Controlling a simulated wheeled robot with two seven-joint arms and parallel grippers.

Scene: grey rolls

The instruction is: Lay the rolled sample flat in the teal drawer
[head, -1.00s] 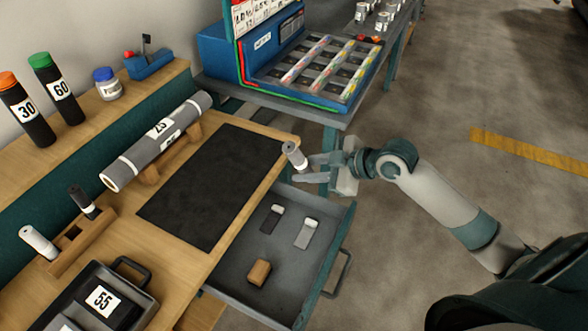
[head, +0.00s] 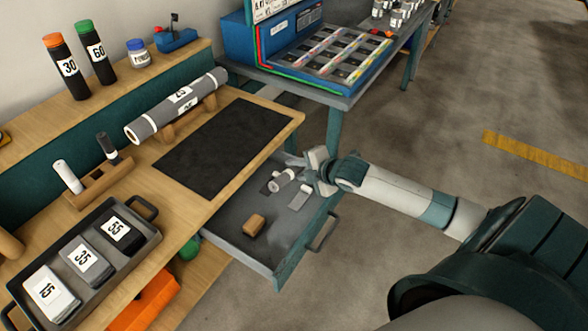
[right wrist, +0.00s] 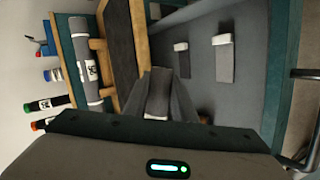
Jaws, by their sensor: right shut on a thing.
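The rolled sample (head: 283,181) is a small grey roll with a white band. My right gripper (head: 296,178) is shut on it, over the far end of the open teal drawer (head: 276,268). The roll lies close to level in the head view; I cannot tell if it touches the drawer floor. In the right wrist view the roll (right wrist: 158,96) sits between the two fingers, with the drawer floor (right wrist: 205,85) beyond. Two flat grey pieces with white ends, one of them the nearer piece (head: 299,198), and a brown block (head: 254,225) lie in the drawer. My left gripper is out of view.
A black mat (head: 222,150) lies on the wooden bench left of the drawer. A long roll (head: 177,106) rests on a wooden cradle behind it. A tray (head: 140,247) of numbered pieces stands front left. The drawer's near part has bare floor around the block.

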